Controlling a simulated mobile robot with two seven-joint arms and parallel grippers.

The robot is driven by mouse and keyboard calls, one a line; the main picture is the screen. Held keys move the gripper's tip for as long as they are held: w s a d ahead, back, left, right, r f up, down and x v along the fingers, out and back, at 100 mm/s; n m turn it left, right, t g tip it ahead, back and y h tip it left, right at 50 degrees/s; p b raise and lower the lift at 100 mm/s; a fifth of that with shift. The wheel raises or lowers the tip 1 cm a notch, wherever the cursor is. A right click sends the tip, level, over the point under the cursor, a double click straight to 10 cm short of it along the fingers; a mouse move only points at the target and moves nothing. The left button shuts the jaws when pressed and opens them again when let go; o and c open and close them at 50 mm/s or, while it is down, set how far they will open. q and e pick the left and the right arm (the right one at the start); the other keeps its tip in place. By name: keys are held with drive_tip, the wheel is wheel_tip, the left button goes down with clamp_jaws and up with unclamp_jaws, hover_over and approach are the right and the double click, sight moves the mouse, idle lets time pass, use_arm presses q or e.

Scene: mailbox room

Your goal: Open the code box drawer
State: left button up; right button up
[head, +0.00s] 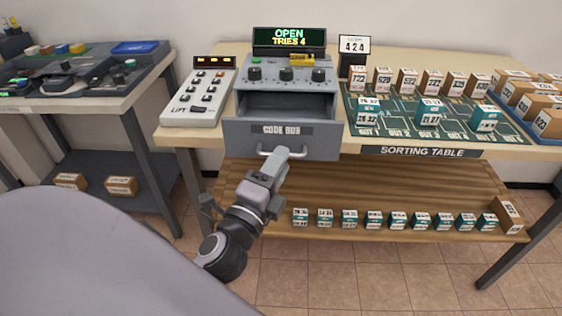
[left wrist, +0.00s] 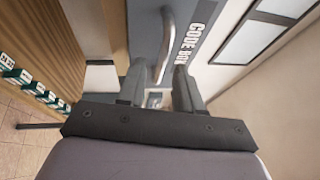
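The grey code box (head: 288,75) stands on the sorting table, and its display (head: 289,37) reads "OPEN TRIES 4". Its drawer (head: 318,139), labelled "CODE BOX", stands pulled out, and its inside looks empty. The drawer's handle (head: 261,150) is on the front face. My left gripper (head: 275,162) is just in front of and below the handle. My right gripper is in neither view.
A white lift keypad (head: 199,97) is left of the box. Numbered boxes (head: 432,82) and teal boxes (head: 430,112) fill the table's right. More boxes line the wooden lower shelf (head: 360,190).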

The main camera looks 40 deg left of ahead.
use_arm(q)
drive_tip(key=b+v, duration=0.2)
drive_tip(key=v, duration=0.3)
drive_tip(key=shift+s, duration=0.3)
drive_tip(key=shift+f, duration=0.1)
drive_tip(key=s+d+f+n+g+h+p, duration=0.2)
drive_tip(key=s+d+f+n+g+p, duration=0.1)
drive_tip(key=f+n, duration=0.4)
drive_tip(key=s+d+f+n+g+h+p, duration=0.3)
drive_tip(key=s+f+n+g+p, duration=0.2)
drive_tip(key=f+n+g+p, duration=0.1)
wheel_tip(320, 180, down, 3)
drive_tip(key=shift+f+n+p, duration=0.15)
drive_tip(key=shift+n+p, duration=0.75)
drive_tip(key=shift+p, duration=0.25)
